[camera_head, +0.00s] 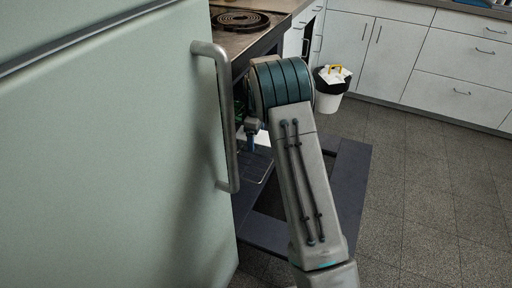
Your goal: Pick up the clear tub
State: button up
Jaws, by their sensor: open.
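My arm reaches up from the bottom of the view and bends at a teal joint in front of the stove. A small part of my gripper (251,138) shows left of and below that joint, pointing down over the open oven. It is open, and most of it is hidden by the arm and the fridge handle. A pale patch (263,137) shows just beside it; I cannot tell if this is the clear tub. No other clear tub can be made out.
The pale green fridge (110,150) with its metal handle (224,120) fills the left. The oven door (345,190) hangs open under the coil stove (240,20). A white bin (329,92) stands by white cabinets (390,50). The floor (430,190) at right is clear.

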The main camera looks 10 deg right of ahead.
jog(key=c, duration=0.9)
jog(key=shift+r, duration=0.15)
